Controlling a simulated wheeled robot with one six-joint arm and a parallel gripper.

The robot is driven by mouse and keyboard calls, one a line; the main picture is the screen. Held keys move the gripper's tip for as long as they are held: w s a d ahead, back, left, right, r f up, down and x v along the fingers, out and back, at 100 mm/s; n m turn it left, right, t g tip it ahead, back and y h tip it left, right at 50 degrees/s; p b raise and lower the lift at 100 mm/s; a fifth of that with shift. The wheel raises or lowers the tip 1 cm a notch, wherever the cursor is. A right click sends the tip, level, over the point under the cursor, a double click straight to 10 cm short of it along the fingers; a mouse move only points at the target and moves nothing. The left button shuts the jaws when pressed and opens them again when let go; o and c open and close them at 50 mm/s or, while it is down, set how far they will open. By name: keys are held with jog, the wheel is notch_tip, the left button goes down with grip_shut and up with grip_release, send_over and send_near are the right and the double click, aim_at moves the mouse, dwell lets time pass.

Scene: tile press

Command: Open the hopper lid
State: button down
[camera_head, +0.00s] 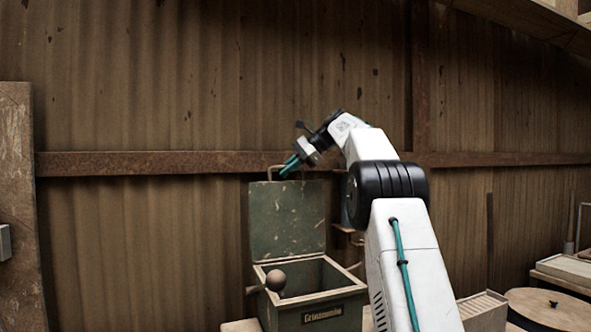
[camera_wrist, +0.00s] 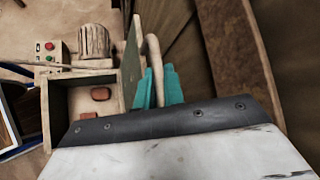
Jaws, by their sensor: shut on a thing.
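The green hopper lid (camera_head: 287,225) stands upright, hinged at the back of the hopper (camera_head: 350,300), and the hopper's mouth is uncovered. The lid has a pale bar handle (camera_head: 269,171) on its top edge. My gripper (camera_head: 289,166), with teal fingers, is at this handle. In the wrist view the lid (camera_wrist: 132,60) shows edge-on, and the fingers of my gripper (camera_wrist: 158,82) are shut on the curved handle (camera_wrist: 154,55). The finger contact itself is partly hidden. The open hopper (camera_wrist: 58,108) shows reddish pieces (camera_wrist: 100,94) inside.
A lever with a round ball knob (camera_head: 276,280) stands at the hopper's front left. A corrugated wall (camera_head: 150,230) with a rusty rail (camera_head: 120,162) is close behind the lid. The wrist view shows a button box (camera_wrist: 50,52) and a motor-like part (camera_wrist: 93,42) beside the hopper.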

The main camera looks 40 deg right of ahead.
jog(key=shift+w+a, duration=0.1)
jog(key=shift+a, duration=0.05)
jog(key=c, duration=1.5)
grip_release()
jog(key=shift+d, duration=0.3)
jog(key=shift+s+r, duration=0.1)
jog(key=shift+s, duration=0.1)
jog(key=shift+s+d+r, duration=0.15)
jog(key=shift+d+r, duration=0.1)
jog(key=shift+d, duration=0.05)
jog(key=v, duration=0.6)
jog(key=shift+s+d+r, duration=0.2)
jog(key=shift+s, duration=0.05)
